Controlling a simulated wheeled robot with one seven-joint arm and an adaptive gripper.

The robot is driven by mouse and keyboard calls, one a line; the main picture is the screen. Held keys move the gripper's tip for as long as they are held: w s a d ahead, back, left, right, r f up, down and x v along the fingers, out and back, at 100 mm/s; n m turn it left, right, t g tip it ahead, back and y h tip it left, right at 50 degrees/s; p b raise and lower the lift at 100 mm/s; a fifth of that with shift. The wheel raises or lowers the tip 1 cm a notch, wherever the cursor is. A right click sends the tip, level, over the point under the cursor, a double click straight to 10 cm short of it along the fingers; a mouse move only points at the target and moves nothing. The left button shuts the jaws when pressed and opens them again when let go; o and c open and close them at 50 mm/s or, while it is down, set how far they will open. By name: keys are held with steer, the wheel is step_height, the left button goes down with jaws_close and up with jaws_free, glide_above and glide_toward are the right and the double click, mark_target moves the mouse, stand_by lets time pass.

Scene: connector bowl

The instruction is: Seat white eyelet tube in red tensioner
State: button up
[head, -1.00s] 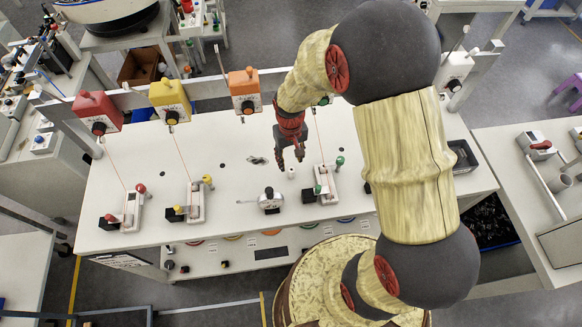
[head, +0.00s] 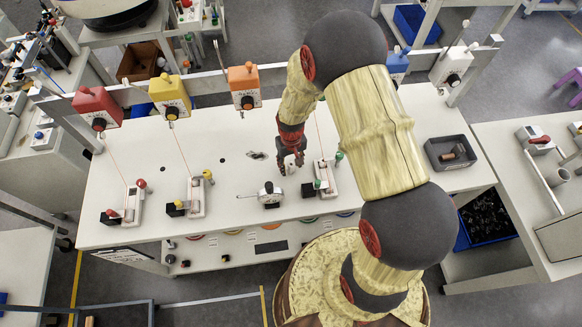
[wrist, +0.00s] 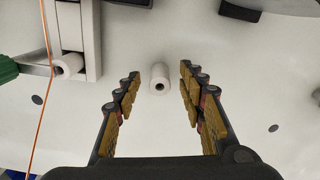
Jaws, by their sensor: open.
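The white eyelet tube (wrist: 159,77) stands on the white bench in the wrist view, its dark hole showing at the near end. My gripper (wrist: 158,88) is open, with one finger on each side of the tube and a gap to both. In the head view my gripper (head: 290,168) points down at the bench, right of its middle, and mostly hides the tube. The red tensioner (head: 98,107) hangs on the rail at the far left. Its thin line runs down to a white fixture (head: 132,204) with a red knob (head: 140,184).
A fixture with a green knob (head: 339,156) stands close to the right of my gripper; in the wrist view this fixture (wrist: 93,40) and an orange line are at left. A dark tray (head: 452,168) is at right.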

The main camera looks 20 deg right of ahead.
steer(key=shift+c, duration=0.5)
jaws_close()
steer(key=shift+r, duration=0.1)
